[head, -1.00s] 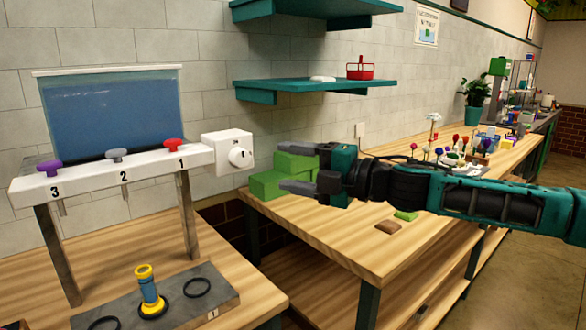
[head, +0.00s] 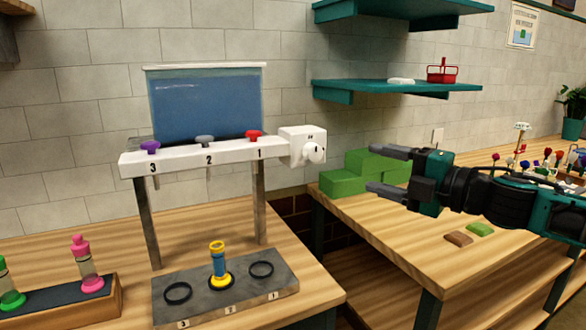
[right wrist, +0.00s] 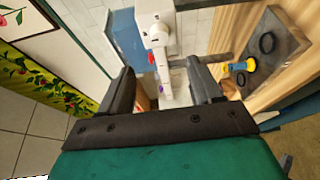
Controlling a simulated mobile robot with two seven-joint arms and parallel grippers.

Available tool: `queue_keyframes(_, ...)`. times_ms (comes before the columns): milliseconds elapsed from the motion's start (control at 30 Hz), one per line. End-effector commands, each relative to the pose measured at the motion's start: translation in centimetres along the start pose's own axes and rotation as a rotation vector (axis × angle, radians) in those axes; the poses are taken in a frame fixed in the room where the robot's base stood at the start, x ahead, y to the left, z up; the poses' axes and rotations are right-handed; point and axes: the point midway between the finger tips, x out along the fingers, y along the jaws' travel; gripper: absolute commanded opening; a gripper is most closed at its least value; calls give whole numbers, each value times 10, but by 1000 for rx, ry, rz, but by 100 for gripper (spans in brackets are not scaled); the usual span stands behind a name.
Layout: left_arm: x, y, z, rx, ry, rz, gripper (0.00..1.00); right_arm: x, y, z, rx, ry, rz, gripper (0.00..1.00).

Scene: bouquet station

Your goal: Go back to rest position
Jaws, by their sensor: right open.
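My right gripper (head: 375,172) is open and empty, extended leftward in front of the green blocks in the head view. In the right wrist view its two dark fingers (right wrist: 160,92) are spread, with the dispenser beyond them. The water dispenser (head: 208,156) has a blue tank, purple, grey and red knobs over numbers 3, 2 and 1, and a white dial box (head: 302,146) at its right end. A yellow and blue vial (head: 218,266) stands upright at the middle ring of the grey base plate (head: 200,308). My left gripper is not in view.
A rack (head: 112,300) with pink and green vials stands at the left. Green blocks (head: 342,184) sit on the right table, with small brown and green pads (head: 480,229) nearer its front. Teal shelves (head: 400,91) hang above. A gap separates the two tables.

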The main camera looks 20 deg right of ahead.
Motion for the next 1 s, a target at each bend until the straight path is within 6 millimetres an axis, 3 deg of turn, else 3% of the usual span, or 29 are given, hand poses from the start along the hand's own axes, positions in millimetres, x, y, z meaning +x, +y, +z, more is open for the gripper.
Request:
queue_keyframes(133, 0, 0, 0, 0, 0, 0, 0, -2, -8, 3, 23, -11, -2, 64)
queue_keyframes(267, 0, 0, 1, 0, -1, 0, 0, -11, -46, 14, 142, -70, -11, 64)
queue_keyframes(433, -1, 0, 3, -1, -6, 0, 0, -33, -139, 21, 414, -203, -44, 64)
queue_keyframes(567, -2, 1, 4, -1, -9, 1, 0, -52, -214, 6, 633, -306, -78, 64)
queue_keyframes(667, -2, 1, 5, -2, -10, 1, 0, -65, -269, -18, 802, -383, -108, 64)
queue_keyframes(800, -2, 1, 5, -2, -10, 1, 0, -81, -336, -66, 1034, -482, -152, 64)
queue_keyframes(1000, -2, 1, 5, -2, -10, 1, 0, -94, -404, -154, 1348, -605, -213, 64)
